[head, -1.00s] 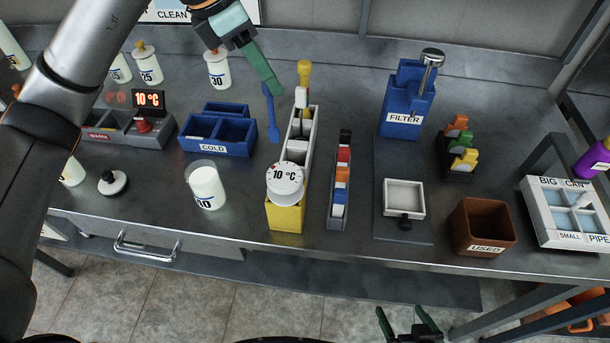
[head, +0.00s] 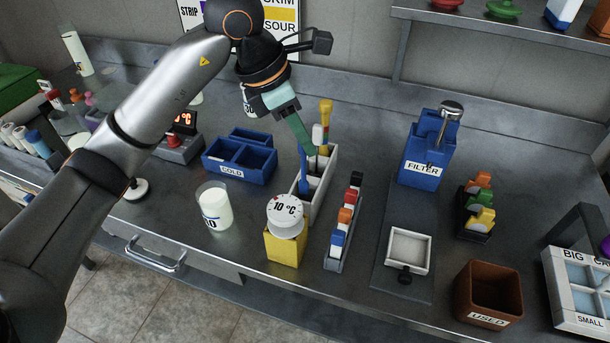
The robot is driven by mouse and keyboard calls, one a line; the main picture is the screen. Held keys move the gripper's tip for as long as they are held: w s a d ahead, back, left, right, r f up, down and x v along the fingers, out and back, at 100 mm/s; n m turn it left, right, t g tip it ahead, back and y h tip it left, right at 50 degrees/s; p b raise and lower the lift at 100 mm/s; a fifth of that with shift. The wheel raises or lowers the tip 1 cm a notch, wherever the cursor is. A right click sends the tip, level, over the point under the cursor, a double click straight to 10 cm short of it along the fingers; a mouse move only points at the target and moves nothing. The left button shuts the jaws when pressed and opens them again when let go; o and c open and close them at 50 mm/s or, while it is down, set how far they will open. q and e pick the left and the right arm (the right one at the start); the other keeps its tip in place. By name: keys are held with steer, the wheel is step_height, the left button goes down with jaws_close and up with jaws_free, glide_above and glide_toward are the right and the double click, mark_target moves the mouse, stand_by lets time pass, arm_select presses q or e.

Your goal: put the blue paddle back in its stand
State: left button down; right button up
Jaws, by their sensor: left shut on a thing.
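The blue paddle (head: 303,172) hangs upright from my left gripper (head: 302,146), which is shut on its upper end. The pale stand (head: 320,196) is a long, narrow holder on the bench. A white-topped tool (head: 317,134) and a yellow-topped tool (head: 325,113) stand in its far part. The paddle's lower end lines up with the stand's middle, near its left wall. I cannot tell how deep it sits in a slot. My right gripper is out of view.
A blue COLD box (head: 240,160) stands to the left and a white beaker (head: 214,207) nearer. A yellow block with a 10 °C dial (head: 285,248) is before the stand. A rack of coloured pieces (head: 344,222) is close on the right. The blue FILTER unit (head: 425,160) is farther right.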

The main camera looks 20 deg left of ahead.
mark_target(304, 180)
arm_select(q)
steer(key=shift+f, duration=2.85)
steer(key=shift+f, duration=0.2)
steer(key=c, duration=0.8)
jaws_free()
steer(key=shift+o, duration=0.2)
steer(key=shift+r, duration=0.1)
steer(key=shift+r, duration=0.25)
steer(key=v, duration=1.1)
steer(key=shift+s+a+r, duration=0.2)
steer(key=shift+r, duration=0.1)
